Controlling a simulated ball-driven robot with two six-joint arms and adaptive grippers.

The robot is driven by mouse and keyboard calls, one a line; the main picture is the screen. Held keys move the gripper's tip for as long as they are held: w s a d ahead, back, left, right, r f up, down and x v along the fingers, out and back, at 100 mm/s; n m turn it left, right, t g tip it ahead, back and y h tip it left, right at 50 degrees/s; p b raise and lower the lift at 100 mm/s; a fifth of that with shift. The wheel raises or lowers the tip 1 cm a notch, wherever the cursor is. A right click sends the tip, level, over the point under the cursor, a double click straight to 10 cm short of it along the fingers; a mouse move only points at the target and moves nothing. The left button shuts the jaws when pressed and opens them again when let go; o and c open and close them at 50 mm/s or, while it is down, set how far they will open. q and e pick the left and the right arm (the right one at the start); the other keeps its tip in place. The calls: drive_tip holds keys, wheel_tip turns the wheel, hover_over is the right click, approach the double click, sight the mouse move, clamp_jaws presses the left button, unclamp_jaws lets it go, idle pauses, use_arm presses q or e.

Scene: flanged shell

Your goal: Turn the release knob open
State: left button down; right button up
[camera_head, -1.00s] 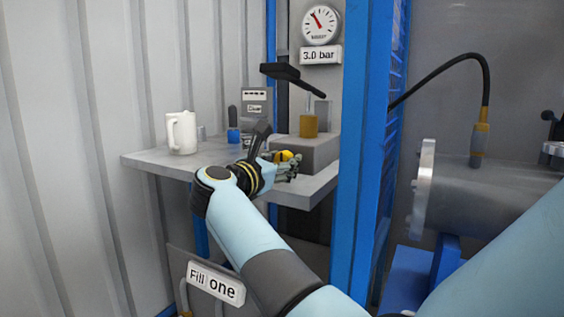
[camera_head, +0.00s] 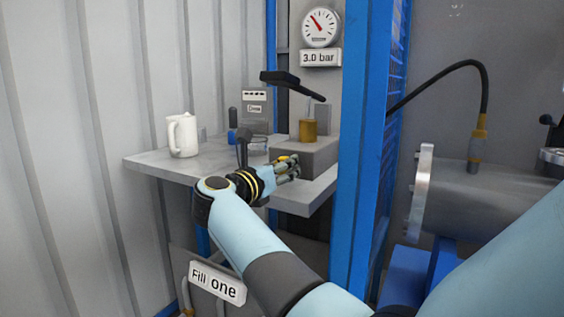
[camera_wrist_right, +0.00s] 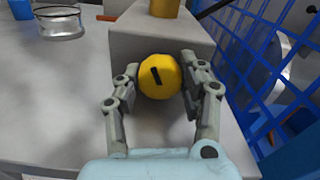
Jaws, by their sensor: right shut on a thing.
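The release knob (camera_wrist_right: 158,76) is a round yellow knob with a dark mark on its face. It sits on the front of a grey block (camera_wrist_right: 162,35). In the head view only a bit of the yellow knob (camera_head: 284,158) shows past my fingers. My right gripper (camera_wrist_right: 160,90) is shut on the knob, one finger on each side; it also shows in the head view (camera_head: 288,168) at the block's front. The dark mark stands close to upright in the wrist view, leaning slightly. My left gripper is in neither view.
The block stands on a grey shelf (camera_head: 150,163), with a brass-coloured cylinder (camera_head: 308,129) on top under a black lever (camera_head: 290,80). A white mug (camera_head: 182,136) is at the left. A blue post (camera_head: 362,150) and mesh (camera_wrist_right: 265,60) stand close on the right.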

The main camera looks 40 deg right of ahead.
drive_tip(key=shift+r+n+p, duration=0.1)
drive_tip(key=shift+n+p, duration=0.35)
drive_tip(key=shift+n, duration=0.45)
drive_tip(key=o, duration=1.2)
wheel_tip(320, 180, up, 10)
drive_tip(key=shift+f, duration=0.1)
